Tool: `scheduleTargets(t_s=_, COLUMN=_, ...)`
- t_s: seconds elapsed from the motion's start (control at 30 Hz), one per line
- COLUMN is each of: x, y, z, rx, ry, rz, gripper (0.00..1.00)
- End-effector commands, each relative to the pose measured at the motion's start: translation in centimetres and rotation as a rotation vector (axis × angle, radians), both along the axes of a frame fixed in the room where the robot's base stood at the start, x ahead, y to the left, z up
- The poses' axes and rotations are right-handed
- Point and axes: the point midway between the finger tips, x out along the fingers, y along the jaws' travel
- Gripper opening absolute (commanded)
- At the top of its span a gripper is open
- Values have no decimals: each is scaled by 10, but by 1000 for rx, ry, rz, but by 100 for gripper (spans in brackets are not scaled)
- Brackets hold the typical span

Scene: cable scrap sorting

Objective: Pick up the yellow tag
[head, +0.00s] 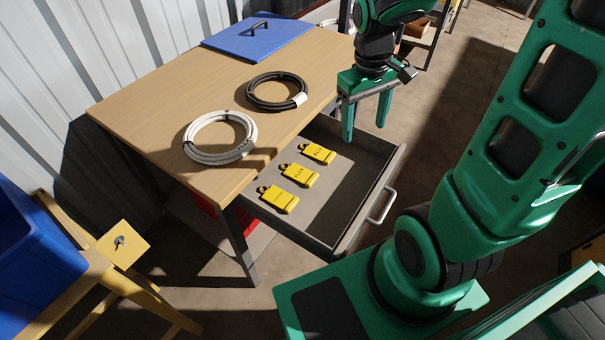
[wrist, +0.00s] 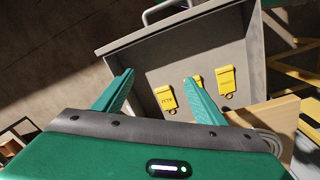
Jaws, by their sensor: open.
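Three yellow tags lie in a row in the open grey drawer (head: 330,201). In the head view they are the near tag (head: 280,198), the middle tag (head: 301,175) and the far tag (head: 318,153). In the wrist view one tag (wrist: 166,97) shows between my fingers, another (wrist: 227,80) shows right of them, and the third (wrist: 194,81) is mostly hidden behind my right finger. My gripper (head: 367,118) is open and empty, pointing down above the far end of the drawer, apart from the tags.
A white cable coil (head: 190,149) and a black cable coil (head: 253,98) lie on the wooden table (head: 150,110) beside the drawer. A blue lid-like panel (head: 230,40) with a handle is at the back. The drawer's handle (head: 384,208) sticks out on the right. A yellow stand (head: 100,270) is at lower left.

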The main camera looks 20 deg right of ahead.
Motion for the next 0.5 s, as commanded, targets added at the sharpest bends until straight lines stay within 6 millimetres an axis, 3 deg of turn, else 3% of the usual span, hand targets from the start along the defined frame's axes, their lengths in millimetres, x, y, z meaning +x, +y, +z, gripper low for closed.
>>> scheduleTargets(t_s=0.2, x=57, y=59, z=-49, rx=29, ry=16, rz=281, gripper=65)
scheduleTargets(t_s=0.4, x=83, y=104, z=-83, rx=66, ry=17, rz=450, gripper=65)
scheduleTargets(t_s=0.5, x=90, y=117, z=-92, rx=78, ry=14, rz=494, gripper=65)
